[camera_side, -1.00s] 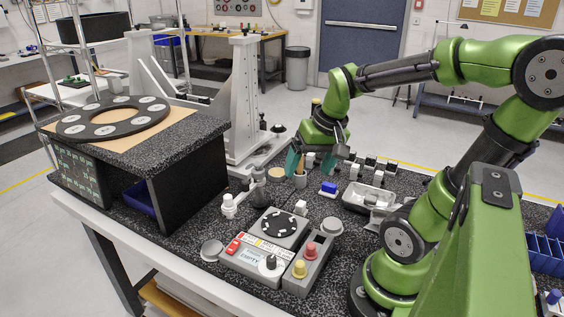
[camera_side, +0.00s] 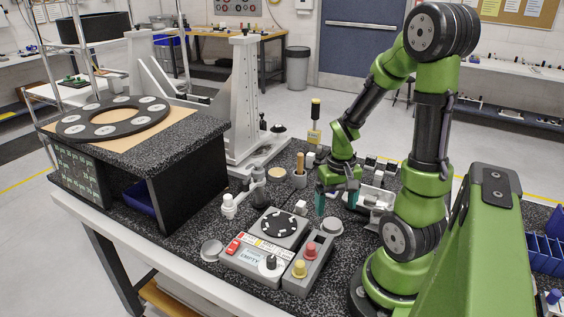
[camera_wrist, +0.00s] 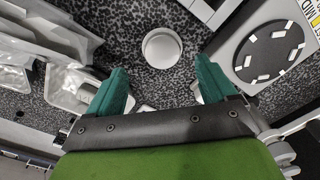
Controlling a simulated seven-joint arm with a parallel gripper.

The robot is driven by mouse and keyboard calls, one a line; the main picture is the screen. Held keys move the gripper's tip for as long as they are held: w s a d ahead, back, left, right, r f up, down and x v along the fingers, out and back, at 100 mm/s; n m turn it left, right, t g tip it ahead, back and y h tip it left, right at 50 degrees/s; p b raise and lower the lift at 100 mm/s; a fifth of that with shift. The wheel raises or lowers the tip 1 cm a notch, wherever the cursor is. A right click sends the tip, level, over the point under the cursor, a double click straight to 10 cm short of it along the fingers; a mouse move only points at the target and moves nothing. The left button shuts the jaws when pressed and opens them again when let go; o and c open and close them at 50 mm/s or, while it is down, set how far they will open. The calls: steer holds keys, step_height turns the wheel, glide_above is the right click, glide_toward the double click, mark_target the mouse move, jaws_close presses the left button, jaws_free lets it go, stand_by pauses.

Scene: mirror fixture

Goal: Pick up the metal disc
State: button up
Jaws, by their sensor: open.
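A round pale metal disc (camera_side: 332,226) lies flat on the speckled table, just right of the grey control box. In the wrist view the disc (camera_wrist: 161,47) sits between and slightly beyond my two green fingers. My gripper (camera_side: 337,203) points down, above the disc and a little behind it in the side view. In the wrist view my gripper (camera_wrist: 161,75) is open, with nothing between the fingers. A second similar round disc (camera_side: 211,250) lies at the left front of the control box.
A grey box with a black dial plate (camera_side: 279,225) is close left of the disc; the plate also shows in the wrist view (camera_wrist: 270,51). A button box (camera_side: 307,262) stands in front. A metal tray (camera_side: 376,198) is at right. A dark shelf block (camera_side: 185,165) stands at left.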

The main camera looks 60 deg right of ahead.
mark_target(332, 223)
steer(key=shift+w+a+f, duration=0.1)
steer(key=shift+w+f, duration=0.05)
steer(key=shift+f, duration=2.6)
steer(key=c, duration=1.2)
